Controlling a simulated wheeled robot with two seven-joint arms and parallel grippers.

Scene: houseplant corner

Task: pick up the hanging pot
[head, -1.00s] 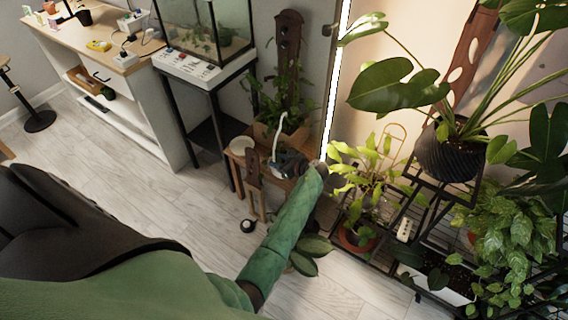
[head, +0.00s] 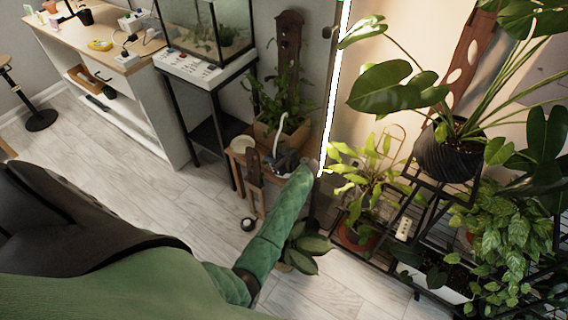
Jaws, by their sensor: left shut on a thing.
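A white curved hook (head: 281,130) rises above a small pale grey-blue body (head: 284,160) on the small wooden stool; together they look like the hanging pot. My left arm, in green, reaches up to it from below. My left gripper (head: 299,168) is at the pot's right side, small and partly covered by my forearm, and is shut on it. The fingertips are hard to make out, and I cannot tell if the pot is clear of the stool. My right gripper is not in view.
The wooden stool (head: 257,181) stands before a fern planter (head: 268,138). A glass tank (head: 205,35) on a black stand is to the left. A plant rack (head: 402,205) with potted plants crowds the right. Open floor (head: 165,205) lies front left.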

